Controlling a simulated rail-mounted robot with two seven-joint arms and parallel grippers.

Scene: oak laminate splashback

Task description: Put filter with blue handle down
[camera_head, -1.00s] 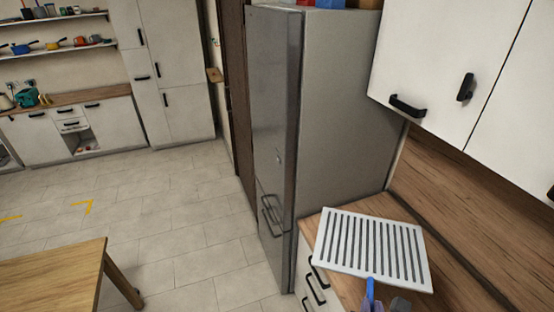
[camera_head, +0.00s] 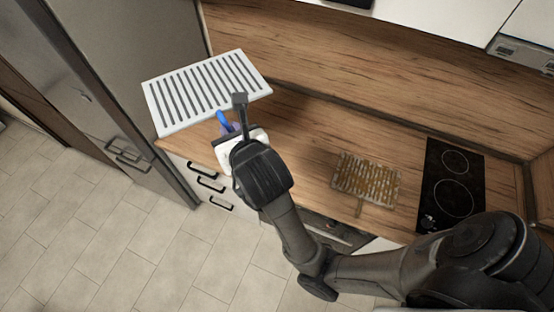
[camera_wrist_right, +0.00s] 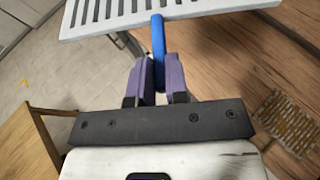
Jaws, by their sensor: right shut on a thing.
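The filter with blue handle (camera_head: 205,90) is a white slotted panel, held level or nearly so over the left end of the wooden counter (camera_head: 300,150). My right gripper (camera_head: 231,128) is shut on its blue handle; the purple fingers (camera_wrist_right: 158,75) close on the handle (camera_wrist_right: 158,40) in the right wrist view. The slotted panel (camera_wrist_right: 110,16) extends beyond the fingers at the top of that view. I cannot tell from these frames how high it is above the counter. My left gripper is not in view.
A brown, stained slotted filter (camera_head: 366,179) lies on the counter right of my right gripper. A black cooktop (camera_head: 450,185) is farther right. A grey fridge (camera_head: 110,85) stands left of the counter. The counter between the two filters is clear.

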